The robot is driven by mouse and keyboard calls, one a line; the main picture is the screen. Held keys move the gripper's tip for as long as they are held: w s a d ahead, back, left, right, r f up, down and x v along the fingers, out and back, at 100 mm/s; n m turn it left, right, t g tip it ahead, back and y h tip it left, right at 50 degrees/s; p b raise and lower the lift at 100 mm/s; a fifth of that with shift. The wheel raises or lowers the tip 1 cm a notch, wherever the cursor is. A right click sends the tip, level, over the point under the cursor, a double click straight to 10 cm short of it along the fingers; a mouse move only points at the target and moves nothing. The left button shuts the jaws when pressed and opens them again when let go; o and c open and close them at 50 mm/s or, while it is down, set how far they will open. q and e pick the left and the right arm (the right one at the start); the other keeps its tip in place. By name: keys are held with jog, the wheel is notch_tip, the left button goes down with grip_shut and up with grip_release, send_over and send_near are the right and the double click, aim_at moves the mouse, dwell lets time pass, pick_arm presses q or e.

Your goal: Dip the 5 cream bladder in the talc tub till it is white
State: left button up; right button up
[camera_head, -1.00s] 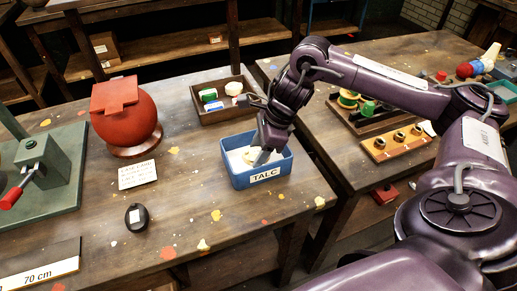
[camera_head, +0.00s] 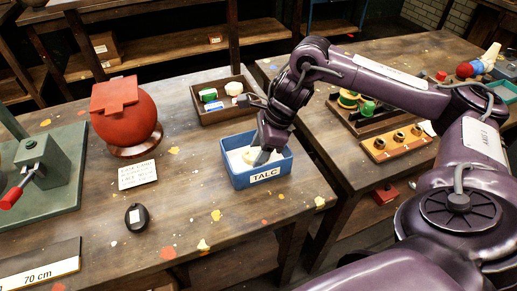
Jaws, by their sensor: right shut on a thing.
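The blue talc tub (camera_head: 235,176) with a TALC label stands near the right edge of the left table, with white powder inside. My right gripper (camera_head: 264,156) points down into the tub, its fingertips below the rim. It is shut on the cream bladder (camera_head: 251,155), which shows as a pale shape beside the fingers, down at the powder. The gripper hides part of the bladder, and how white it is cannot be told clearly. My left gripper is not in view.
A brown tray (camera_head: 211,114) with several small items stands behind the tub. A red ball (camera_head: 126,117) on a ring stand, a card (camera_head: 138,175) and a black oval object (camera_head: 138,217) lie to the left. A gap separates the right table (camera_head: 335,150).

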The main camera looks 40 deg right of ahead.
aim_at(258, 151)
jog(key=shift+r, duration=0.1)
jog(key=shift+r+p, duration=3.45)
jog(key=shift+r, duration=1)
